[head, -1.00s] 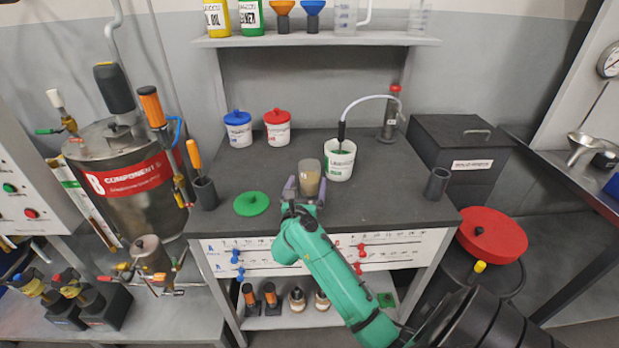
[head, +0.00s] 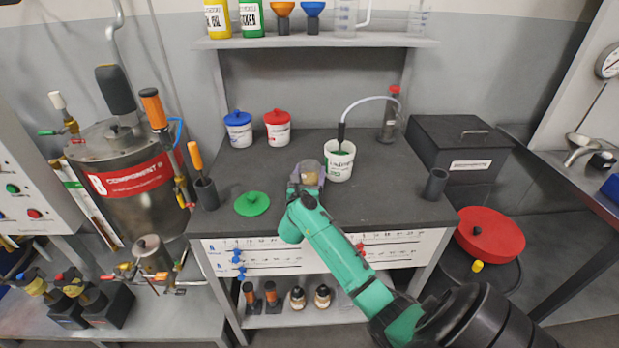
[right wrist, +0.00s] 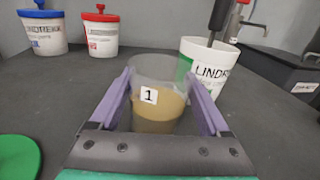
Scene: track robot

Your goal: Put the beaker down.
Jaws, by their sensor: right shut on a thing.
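The beaker (head: 311,172) is clear, with a tan content and a label "1" that shows in the right wrist view (right wrist: 157,108). My right gripper (head: 307,182) is shut on it, with its purple fingers on both sides of the beaker in the right wrist view (right wrist: 160,100). The beaker is upright over the dark worktop (head: 370,205), near the front middle. I cannot tell whether its base touches the top. My left gripper is not in view.
An open white tub (head: 340,168) with a hose and dark nozzle stands just right of the beaker. A green lid (head: 252,203) lies to the left. Blue-lidded (head: 238,132) and red-lidded (head: 277,128) tubs stand behind. A dark cup (head: 435,184) is at the right.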

